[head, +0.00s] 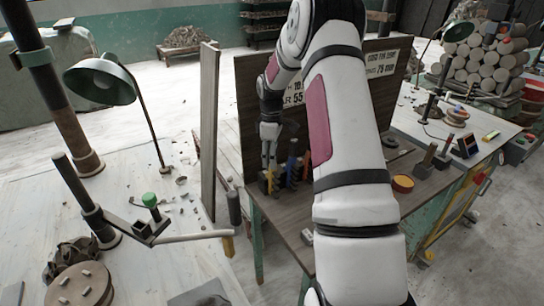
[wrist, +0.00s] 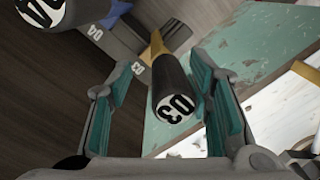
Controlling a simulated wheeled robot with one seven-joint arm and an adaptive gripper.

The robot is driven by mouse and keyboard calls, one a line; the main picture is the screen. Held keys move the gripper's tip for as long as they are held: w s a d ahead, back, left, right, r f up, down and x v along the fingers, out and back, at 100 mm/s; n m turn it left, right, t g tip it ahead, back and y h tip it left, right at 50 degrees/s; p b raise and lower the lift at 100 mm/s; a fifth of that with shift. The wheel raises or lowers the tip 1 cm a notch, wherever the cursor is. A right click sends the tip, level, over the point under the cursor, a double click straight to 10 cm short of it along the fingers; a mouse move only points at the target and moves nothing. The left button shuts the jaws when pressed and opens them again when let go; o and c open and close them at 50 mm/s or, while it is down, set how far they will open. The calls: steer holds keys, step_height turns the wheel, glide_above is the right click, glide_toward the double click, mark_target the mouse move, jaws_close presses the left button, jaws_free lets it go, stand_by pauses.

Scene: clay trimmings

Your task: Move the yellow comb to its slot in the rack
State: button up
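The yellow comb (wrist: 157,45) shows in the wrist view as a yellow strip below a dark round handle (wrist: 170,85) marked 03. The handle's end faces the camera and lies between my gripper's teal-padded fingers (wrist: 165,100). The fingers are apart, with a gap on the handle's left; the handle is close to the right finger. The yellow part is at the grey rack (wrist: 122,45), beside its 03 label; I cannot tell if it is fully seated. In the head view my gripper (head: 269,150) is above the left end of the rack.
A blue tool (head: 291,160) stands in the rack; its marked handle (wrist: 65,12) is close to my left finger. A dark board stands behind the rack. An orange round tin (head: 402,184) is at right on the bench. A dark-handled tool (head: 233,207) is at the left table's edge.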

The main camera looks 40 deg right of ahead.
step_height(320, 180, up, 12)
steer(key=shift+w, duration=0.1)
stand_by(0.5)
stand_by(0.5)
steer(key=s+a+r+m+t+h, duration=0.1)
steer(key=s+a+r, duration=0.4)
steer(key=a+r, duration=0.3)
steer(key=s+a+r+m+t, duration=0.15)
steer(key=s+a+r, duration=0.35)
steer(key=a, duration=0.5)
steer(key=s+a+m+t, duration=0.1)
steer(key=s+a+m, duration=0.1)
steer(key=s+a, duration=0.4)
steer(key=s+a+m+t+y, duration=0.1)
steer(key=s+a, duration=0.5)
steer(key=s, duration=0.6)
steer(key=shift+s+a+f+m+t, duration=0.15)
steer(key=shift+s+a+m+t, duration=0.25)
steer(key=shift+m, duration=0.25)
